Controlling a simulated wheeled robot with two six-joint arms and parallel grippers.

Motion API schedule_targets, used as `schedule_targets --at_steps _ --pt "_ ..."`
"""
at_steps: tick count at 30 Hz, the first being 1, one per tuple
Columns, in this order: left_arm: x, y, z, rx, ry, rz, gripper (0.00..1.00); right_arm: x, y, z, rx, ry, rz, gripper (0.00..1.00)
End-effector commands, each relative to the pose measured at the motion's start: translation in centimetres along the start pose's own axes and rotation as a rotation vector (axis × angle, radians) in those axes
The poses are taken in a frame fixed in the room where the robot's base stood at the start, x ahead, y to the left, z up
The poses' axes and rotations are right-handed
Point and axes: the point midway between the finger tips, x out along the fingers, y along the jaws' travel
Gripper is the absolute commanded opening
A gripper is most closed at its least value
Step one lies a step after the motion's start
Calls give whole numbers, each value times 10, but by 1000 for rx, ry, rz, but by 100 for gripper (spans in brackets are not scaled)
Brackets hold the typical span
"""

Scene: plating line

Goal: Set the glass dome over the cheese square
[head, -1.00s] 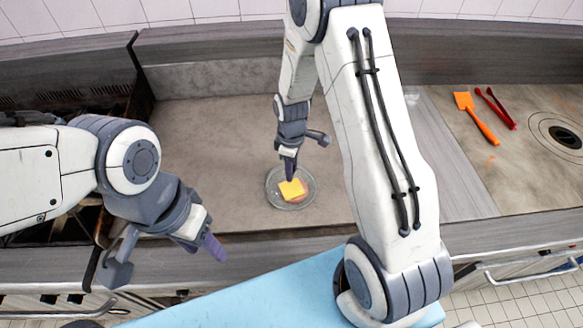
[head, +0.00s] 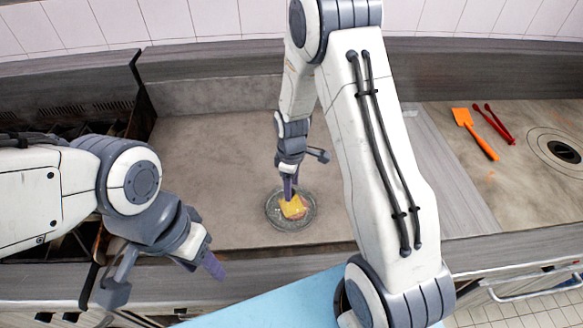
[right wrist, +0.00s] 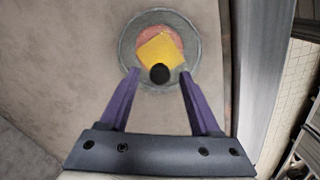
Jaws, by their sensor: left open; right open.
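The yellow cheese square (head: 293,209) lies on a pinkish round slice in the middle of a round glassy disc (head: 271,219) on the counter. In the right wrist view the cheese (right wrist: 152,51) looks hazy. A dark round knob (right wrist: 160,74), apparently the clear glass dome's, stands over its near edge. The dome's walls are hard to make out, but it appears to be around the cheese. My right gripper (right wrist: 160,76) is open, its fingers either side of the knob with gaps showing. My left gripper (head: 170,278) is open and empty, over the counter's front edge at left.
An orange spatula (head: 475,133) and red tongs (head: 494,124) lie on the right counter near a round drain (head: 566,151). A dark stove (head: 60,120) is at the left. The counter around the disc is clear.

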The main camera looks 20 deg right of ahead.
Motion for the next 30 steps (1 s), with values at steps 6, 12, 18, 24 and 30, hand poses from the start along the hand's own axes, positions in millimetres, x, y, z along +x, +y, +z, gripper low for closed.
schedule_targets --at_steps 6,12,18,24,30 --pt "16 -1 1 -2 0 0 50 -40 2 -1 0 6 8 64" --pt "27 -2 2 -4 0 0 50 -84 1 -1 0 5 7 64" --pt "32 -2 2 -5 0 0 50 -112 1 0 0 2 3 64" --pt "33 -2 2 -6 0 0 50 -133 -36 -13 16 13 2 64" --pt "33 -2 2 -6 0 0 50 -163 -164 -16 115 48 -16 64"
